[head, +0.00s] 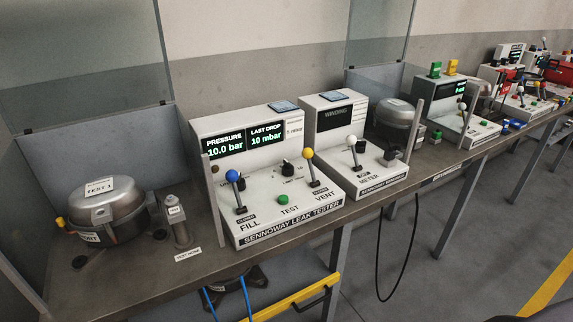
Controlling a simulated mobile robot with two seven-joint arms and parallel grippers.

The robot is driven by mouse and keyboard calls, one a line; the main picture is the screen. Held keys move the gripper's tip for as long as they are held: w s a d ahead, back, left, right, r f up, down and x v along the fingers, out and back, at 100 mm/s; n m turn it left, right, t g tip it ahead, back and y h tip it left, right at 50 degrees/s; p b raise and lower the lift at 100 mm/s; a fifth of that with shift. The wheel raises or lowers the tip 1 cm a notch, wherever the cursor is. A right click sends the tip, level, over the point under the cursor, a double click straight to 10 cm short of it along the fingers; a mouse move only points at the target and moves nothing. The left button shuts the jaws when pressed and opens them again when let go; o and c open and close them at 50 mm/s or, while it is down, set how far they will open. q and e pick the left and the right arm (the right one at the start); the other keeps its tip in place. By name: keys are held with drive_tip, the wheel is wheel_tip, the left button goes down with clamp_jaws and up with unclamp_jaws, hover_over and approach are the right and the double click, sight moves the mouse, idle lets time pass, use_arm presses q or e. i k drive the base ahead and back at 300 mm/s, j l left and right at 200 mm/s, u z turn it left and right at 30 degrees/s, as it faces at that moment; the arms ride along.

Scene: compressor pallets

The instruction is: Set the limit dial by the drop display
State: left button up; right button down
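The white leak tester (262,226) stands on the bench, labelled SENNOWAY LEAK TESTER. Its pressure display (225,145) reads 10.0 bar and its drop display (267,135) reads LAST DROP 10 mbar. A black dial (288,168) sits on the tester's sloping top between two levers; its small scale lettering is too small to read, and I cannot tell its setting. The blue-knobbed FILL lever (233,177), yellow-knobbed VENT lever (308,155) and green TEST button (283,200) are on the same panel. Neither of my grippers is in view.
A silver compressor (105,210) tagged TEST 1 and a grey cylindrical fitting (179,222) stand left of the tester. The winding meter (345,168) stands close on its right. Upright posts rise beside the panels. A yellow-edged cart (290,298) and blue hoses (246,296) are below the bench front.

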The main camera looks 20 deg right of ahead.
sight(288, 170)
drive_tip(key=l+z, duration=0.15)
drive_tip(key=l, duration=0.4)
drive_tip(key=i+l+z, duration=0.1)
drive_tip(key=l, duration=0.4)
drive_tip(key=i+l+z, duration=0.15)
drive_tip(key=l, duration=0.4)
